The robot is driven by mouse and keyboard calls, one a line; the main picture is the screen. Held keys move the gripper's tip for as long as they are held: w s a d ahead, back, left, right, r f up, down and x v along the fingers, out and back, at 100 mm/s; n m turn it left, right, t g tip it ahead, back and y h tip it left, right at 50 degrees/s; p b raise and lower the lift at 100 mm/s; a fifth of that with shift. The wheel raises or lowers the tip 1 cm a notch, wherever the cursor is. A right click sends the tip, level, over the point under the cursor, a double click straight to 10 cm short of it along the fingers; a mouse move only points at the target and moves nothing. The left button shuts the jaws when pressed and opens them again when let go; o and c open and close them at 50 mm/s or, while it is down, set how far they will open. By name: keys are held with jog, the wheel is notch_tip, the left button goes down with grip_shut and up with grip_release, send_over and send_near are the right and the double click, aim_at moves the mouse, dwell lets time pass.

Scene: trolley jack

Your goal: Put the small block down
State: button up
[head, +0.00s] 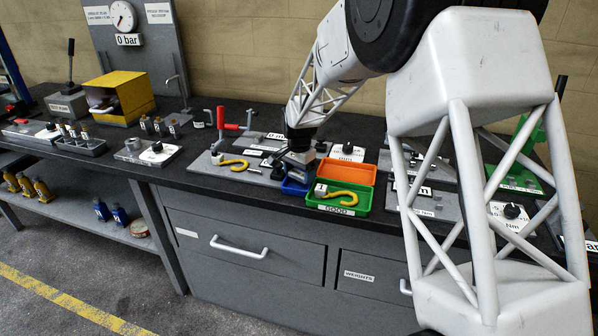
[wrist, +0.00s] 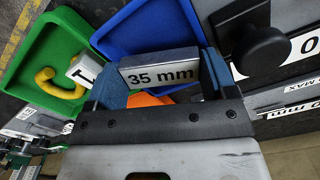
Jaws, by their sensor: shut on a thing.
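The small block (wrist: 160,68) is grey with a white "35 mm" label. In the wrist view it sits between the two blue-grey fingers of my gripper (wrist: 162,76), which is shut on it. In the head view my gripper (head: 298,163) is low at the worktop, over or beside the blue tray (head: 291,188); the block is too small to make out there. The blue tray also shows in the wrist view (wrist: 148,30), behind the block, and its visible floor looks empty. I cannot tell whether the block touches anything below.
The green tray (head: 325,207), labelled "GOOD", holds a yellow hook (head: 338,195) with a white tag. The orange tray (head: 362,173) lies behind it.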

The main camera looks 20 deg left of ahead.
aim_at(299, 174)
jog(key=shift+f, duration=0.2)
jog(key=o, duration=0.8)
notch_tip(299, 174, up, 13)
jog(key=shift+r, duration=0.1)
dwell(0.4)
dwell(0.8)
